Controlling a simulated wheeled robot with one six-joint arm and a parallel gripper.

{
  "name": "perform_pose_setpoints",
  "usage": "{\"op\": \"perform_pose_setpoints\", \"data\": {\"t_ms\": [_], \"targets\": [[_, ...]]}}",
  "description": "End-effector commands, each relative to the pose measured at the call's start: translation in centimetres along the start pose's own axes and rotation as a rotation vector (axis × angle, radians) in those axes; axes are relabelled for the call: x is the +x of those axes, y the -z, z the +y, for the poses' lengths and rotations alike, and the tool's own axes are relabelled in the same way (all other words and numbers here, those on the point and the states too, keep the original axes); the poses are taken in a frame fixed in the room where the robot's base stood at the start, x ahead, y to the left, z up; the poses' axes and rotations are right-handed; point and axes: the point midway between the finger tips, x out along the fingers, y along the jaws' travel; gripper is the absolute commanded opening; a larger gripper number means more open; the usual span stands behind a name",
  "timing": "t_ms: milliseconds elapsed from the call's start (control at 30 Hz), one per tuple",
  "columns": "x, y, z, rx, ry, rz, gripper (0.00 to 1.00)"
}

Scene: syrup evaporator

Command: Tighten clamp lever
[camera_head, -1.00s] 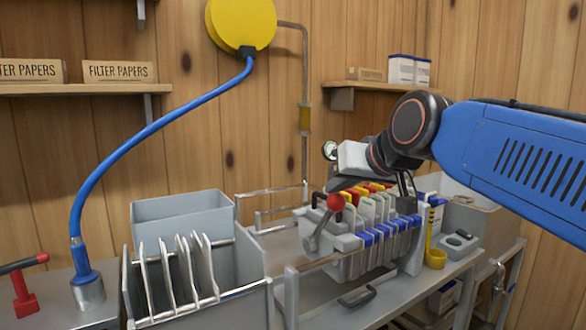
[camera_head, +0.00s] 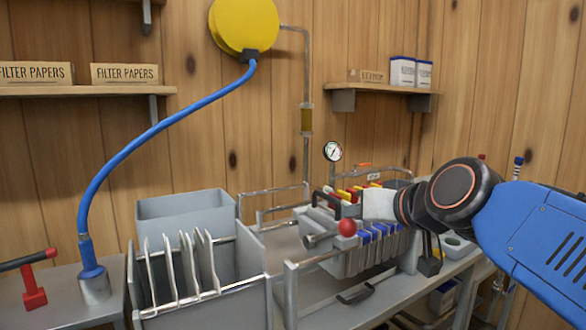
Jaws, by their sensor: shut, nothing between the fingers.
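The clamp lever (camera_head: 321,238) is on the near left end of the filter press (camera_head: 372,250). Its red ball knob (camera_head: 348,227) points right, toward the plates. My gripper (camera_head: 366,208) is low over the press, just above and right of the knob. It is shut and holds nothing. Its fingertips are hard to make out against the press, and I cannot tell whether they touch the lever.
Blue-tabbed plates (camera_head: 378,234) line the press. A grey rack with white plates (camera_head: 180,265) stands left of it. A blue hose (camera_head: 110,165) runs up to a yellow disc (camera_head: 243,25). A pressure gauge (camera_head: 332,151) stands behind.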

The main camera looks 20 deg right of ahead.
Motion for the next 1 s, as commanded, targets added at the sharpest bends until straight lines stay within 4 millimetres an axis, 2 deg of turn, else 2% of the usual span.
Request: {"op": "perform_pose_setpoints", "data": {"t_ms": [33,667,833,1000], "targets": [[0.4,-1.6,0.2,-0.001,0.000,-0.034,0.00],[0.5,-1.6,0.3,-0.004,-0.001,-0.035,0.00],[0.8,-0.3,0.2,-0.004,-0.002,-0.029,0.00],[1.3,2.3,-0.1,-0.005,-0.002,-0.015,0.00]]}}
